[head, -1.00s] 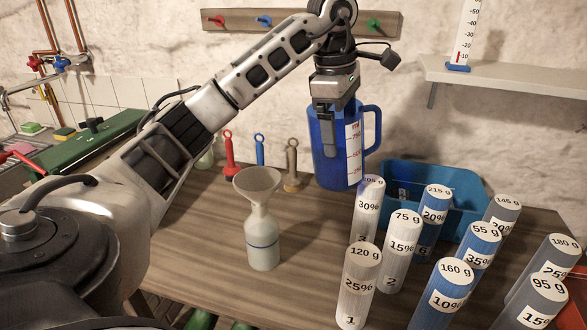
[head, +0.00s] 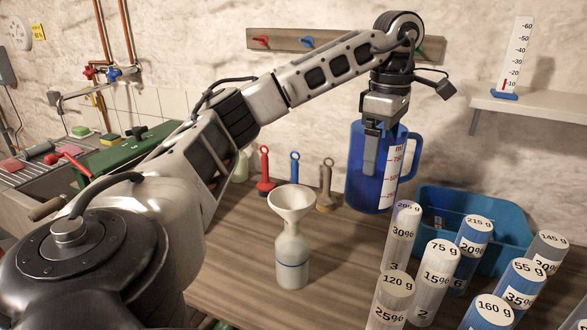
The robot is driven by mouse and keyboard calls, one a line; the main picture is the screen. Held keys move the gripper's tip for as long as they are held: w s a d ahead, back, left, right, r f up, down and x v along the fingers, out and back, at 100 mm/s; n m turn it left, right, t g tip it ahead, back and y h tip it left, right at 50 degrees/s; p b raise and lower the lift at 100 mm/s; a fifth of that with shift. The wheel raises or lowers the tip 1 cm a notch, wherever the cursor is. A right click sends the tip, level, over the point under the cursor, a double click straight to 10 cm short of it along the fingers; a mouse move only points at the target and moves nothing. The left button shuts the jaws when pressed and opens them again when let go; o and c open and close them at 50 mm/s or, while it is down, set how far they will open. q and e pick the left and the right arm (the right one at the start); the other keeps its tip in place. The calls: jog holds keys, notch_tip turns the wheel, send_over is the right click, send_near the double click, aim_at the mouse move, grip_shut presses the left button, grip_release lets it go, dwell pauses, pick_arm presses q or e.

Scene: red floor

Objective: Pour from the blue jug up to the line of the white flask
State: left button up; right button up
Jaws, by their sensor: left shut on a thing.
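The blue jug (head: 368,192) is upright in the head view, right of centre, with a white measuring scale on its side. My left gripper (head: 371,150) is shut on the blue jug from above, its fingers at the jug's near wall. The jug's contents are hidden. The white flask (head: 291,265) stands on the table left of and nearer than the jug, with a dark blue line around its body. A pale funnel (head: 292,203) sits in its mouth. The liquid level in the flask is not clear. My right gripper is out of view.
Several labelled cylinders (head: 437,277) stand close together at the right front. A blue bin (head: 513,215) is behind them. Red, blue and tan-handled tools (head: 295,171) stand behind the flask. A wall shelf (head: 530,108) holds a thermometer scale. Bare table (head: 235,250) lies left of the flask.

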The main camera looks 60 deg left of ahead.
pick_arm(q)
jog(key=shift+r, duration=0.1)
jog(key=shift+r, duration=2.95)
